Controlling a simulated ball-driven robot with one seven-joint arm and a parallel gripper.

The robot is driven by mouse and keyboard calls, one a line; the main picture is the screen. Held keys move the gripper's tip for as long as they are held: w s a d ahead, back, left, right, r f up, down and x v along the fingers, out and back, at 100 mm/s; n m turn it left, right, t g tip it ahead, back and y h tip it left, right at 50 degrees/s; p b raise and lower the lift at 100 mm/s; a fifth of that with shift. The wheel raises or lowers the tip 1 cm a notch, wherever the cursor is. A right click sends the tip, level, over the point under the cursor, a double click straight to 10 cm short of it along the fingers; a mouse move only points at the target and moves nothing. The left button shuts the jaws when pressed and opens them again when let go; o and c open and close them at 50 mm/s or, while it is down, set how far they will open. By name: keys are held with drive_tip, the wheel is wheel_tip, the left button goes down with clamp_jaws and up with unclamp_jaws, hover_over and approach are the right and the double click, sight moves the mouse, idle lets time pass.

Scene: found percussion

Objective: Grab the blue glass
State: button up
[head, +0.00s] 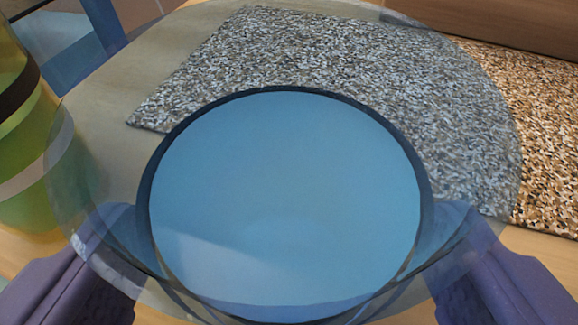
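The blue glass (285,200) is seen from above in the head view, very close and filling most of the picture. It is see-through, with a wide pale rim and a dark ring around its blue base. My gripper (287,255) has its two purple fingers far apart, one at the lower left of the glass and one at the lower right. The finger ends show tinted through the glass wall, so the glass lies between them. I cannot tell whether the fingers press on it.
A green glass or jar (25,190) with dark and pale bands stands close at the left, beside the left finger. A speckled mat or board (548,130) lies behind the glass. A brown wooden piece (500,20) lies along the top right.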

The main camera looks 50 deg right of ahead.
drive_tip(key=x, duration=0.2)
drive_tip(key=shift+w+d+f+b, duration=0.2)
drive_tip(key=shift+f+b, duration=0.05)
drive_tip(key=shift+b, duration=0.05)
drive_tip(key=shift+r, duration=0.1)
drive_tip(key=c, duration=1.3)
drive_tip(key=shift+r, duration=0.2)
drive_tip(key=shift+c, duration=0.2)
